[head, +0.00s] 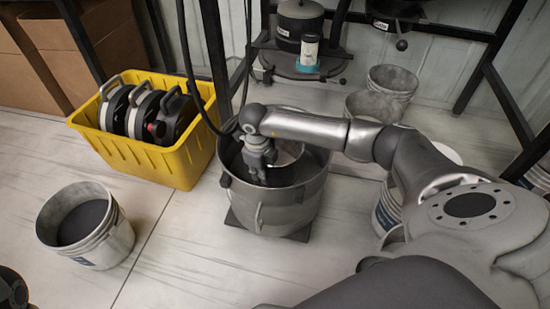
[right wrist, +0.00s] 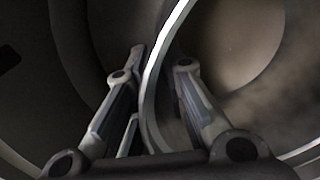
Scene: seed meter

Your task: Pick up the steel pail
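A large grey round vessel (head: 285,210) stands on a dark square base in the middle of the head view. A smaller shiny round metal piece, which looks like the steel pail (head: 291,153), shows inside it, partly hidden by my arm. My right gripper (head: 258,178) points down into the large vessel at the left of this piece. In the right wrist view, a curved bright rim (right wrist: 152,78) runs between the two fingers (right wrist: 160,62), one on each side. Whether they press on it is unclear. My left gripper is not clearly seen.
A yellow crate (head: 150,162) with several handled discs stands at the left. A white bucket (head: 118,242) with dark contents stands at the front left. Grey buckets (head: 391,83) stand at the back right. A dark frame (head: 216,60) rises behind. Floor is clear between crate and front bucket.

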